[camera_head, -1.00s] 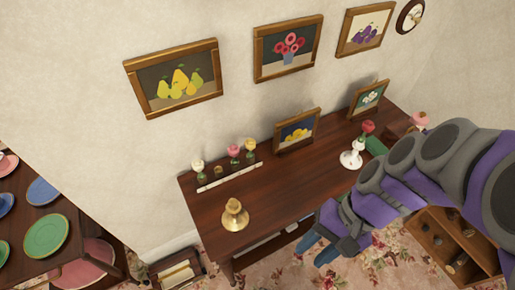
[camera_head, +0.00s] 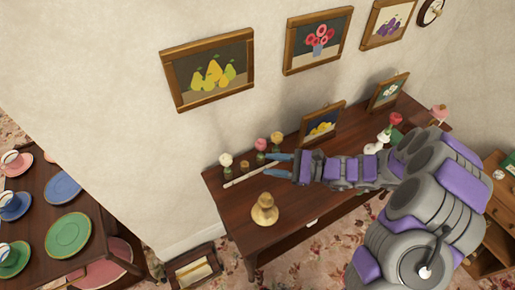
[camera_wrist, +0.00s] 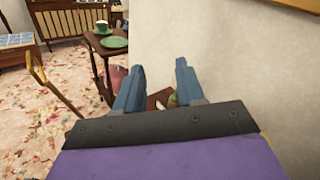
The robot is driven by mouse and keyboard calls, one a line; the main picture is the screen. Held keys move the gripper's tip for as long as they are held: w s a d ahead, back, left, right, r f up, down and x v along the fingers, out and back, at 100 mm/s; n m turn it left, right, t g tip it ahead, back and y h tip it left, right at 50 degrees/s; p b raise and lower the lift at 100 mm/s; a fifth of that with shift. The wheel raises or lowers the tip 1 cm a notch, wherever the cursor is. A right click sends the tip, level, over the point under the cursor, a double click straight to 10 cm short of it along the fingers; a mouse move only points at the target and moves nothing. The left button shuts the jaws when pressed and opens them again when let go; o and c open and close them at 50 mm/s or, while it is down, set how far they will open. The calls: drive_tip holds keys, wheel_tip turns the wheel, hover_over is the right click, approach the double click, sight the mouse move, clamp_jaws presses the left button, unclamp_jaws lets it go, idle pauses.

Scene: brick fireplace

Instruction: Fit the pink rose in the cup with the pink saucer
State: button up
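A pink rose (camera_head: 261,145) stands upright in the row of flowers at the left end of the dark wooden sideboard, between a white flower (camera_head: 226,160) and a paler, orange-pink flower (camera_head: 276,138). My gripper (camera_head: 268,164) is open and empty, just in front of the row near the pink rose. In the wrist view my gripper (camera_wrist: 158,84) shows its blue fingers apart; a bit of green shows by the right finger, mostly hidden. A cup (camera_head: 12,157) on a pink saucer (camera_head: 22,168) stands at the far left on another table.
That table also holds a blue saucer (camera_head: 18,210) and a green saucer (camera_head: 20,262), each with a cup, and several plates. A framed lemon picture (camera_head: 322,125) leans just right of the flowers.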

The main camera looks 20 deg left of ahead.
drive_tip(key=w+d+f+m+t, duration=0.2)
drive_tip(key=w+f+m, duration=0.1)
drive_tip(key=f, duration=0.2)
drive_tip(key=w+d+f+m+t, duration=0.3)
drive_tip(key=f, duration=0.3)
drive_tip(key=w+d+f+m+t, duration=0.2)
drive_tip(key=w+f+m+t, duration=0.1)
drive_tip(key=f, duration=0.3)
drive_tip(key=shift+w+d+f+b, duration=0.15)
drive_tip(key=shift+w+d+b, duration=0.05)
drive_tip(key=shift+d+b, duration=0.15)
approach(261, 155)
drive_tip(key=shift+m+t, duration=0.3)
drive_tip(key=b+x, duration=0.4)
drive_tip(key=x, duration=0.4)
drive_tip(key=shift+w+a, duration=0.1)
drive_tip(key=shift+a, duration=0.3)
drive_tip(key=shift+w+a+r, duration=0.3)
drive_tip(key=shift+a, duration=0.45)
drive_tip(key=shift+a+f, duration=0.1)
drive_tip(key=shift+a, duration=0.15)
drive_tip(key=shift+c, duration=1.2)
drive_tip(key=shift+w+d, duration=0.1)
drive_tip(key=shift+d, duration=0.15)
clamp_jaws()
